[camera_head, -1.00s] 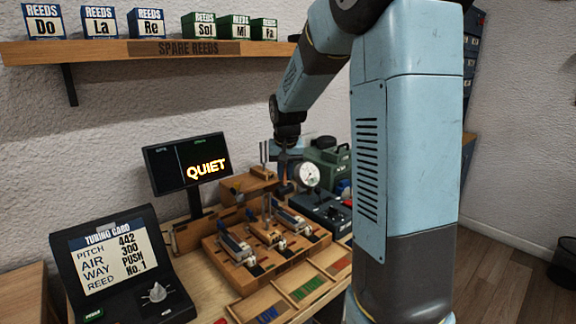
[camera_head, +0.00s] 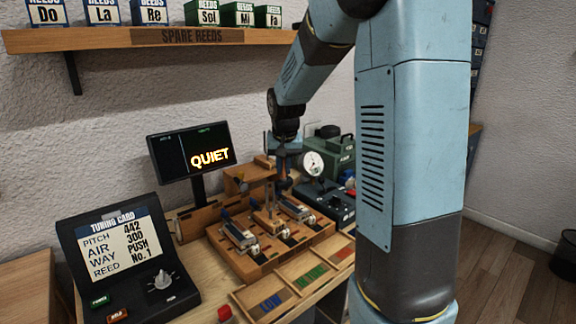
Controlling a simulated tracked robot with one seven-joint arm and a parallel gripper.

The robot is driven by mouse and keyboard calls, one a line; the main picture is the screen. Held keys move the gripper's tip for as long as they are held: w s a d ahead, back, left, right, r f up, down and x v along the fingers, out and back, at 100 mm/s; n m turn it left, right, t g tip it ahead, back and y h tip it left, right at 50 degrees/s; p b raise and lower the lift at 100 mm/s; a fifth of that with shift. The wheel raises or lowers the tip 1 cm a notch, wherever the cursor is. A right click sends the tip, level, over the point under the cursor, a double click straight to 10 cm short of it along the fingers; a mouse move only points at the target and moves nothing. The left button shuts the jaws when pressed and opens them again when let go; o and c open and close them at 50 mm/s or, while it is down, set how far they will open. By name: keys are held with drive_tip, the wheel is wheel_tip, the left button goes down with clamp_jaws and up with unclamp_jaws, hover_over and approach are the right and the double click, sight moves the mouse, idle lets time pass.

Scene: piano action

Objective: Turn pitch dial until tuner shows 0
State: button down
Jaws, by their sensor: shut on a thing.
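The tuner screen (camera_head: 189,151) stands behind the bench and reads "QUIET" in glowing letters; no number shows on it. A dial with a pale pointer knob (camera_head: 162,279) sits on the black tuning card box (camera_head: 132,258) at lower left. Its card reads pitch 442, air 300, way push, reed No. 1. My gripper (camera_head: 282,181) points down over the back of the wooden reed block (camera_head: 255,262), far right of the dial. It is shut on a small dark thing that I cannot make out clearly.
A round white gauge (camera_head: 313,163) and a green machine (camera_head: 335,150) stand right of my gripper. A wooden tray (camera_head: 268,304) with blue, green and red sections lies in front. The spare reeds shelf (camera_head: 160,37) hangs above.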

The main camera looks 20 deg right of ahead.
drive_tip(key=shift+s+a, duration=0.2)
drive_tip(key=shift+a, duration=0.4)
drive_tip(key=shift+w+d, duration=0.2)
drive_tip(key=shift+d, duration=0.45)
drive_tip(key=shift+w+d, duration=0.25)
drive_tip(key=shift+d, duration=0.4)
drive_tip(key=shift+w+d, duration=0.2)
drive_tip(key=shift+d, duration=0.45)
drive_tip(key=r, duration=0.1)
drive_tip(key=d+r, duration=0.1)
drive_tip(key=r, duration=0.3)
drive_tip(key=shift+w+d, duration=0.3)
drive_tip(key=shift+d, duration=0.1)
idle(2.7)
